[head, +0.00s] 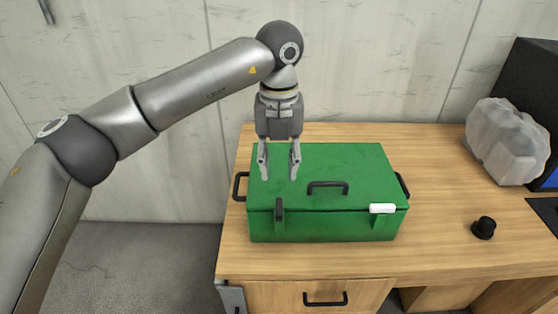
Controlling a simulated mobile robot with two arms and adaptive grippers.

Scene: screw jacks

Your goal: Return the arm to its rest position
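My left arm comes in from the left, and its gripper (279,172) points down over the left part of a green box (350,165). The two fingers are apart with nothing between them, so the gripper is open. I cannot tell how far the fingertips are above the lid. The box lid is shut. My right gripper is not in view.
The box stands on a wooden desk (440,230) with a drawer handle (325,300) below. A translucent crumpled bag-like object (507,140) and a small black knob-like object (483,228) are at right. A dark panel (530,85) stands behind. A concrete wall (370,65) closes the back. Open floor lies left of the desk.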

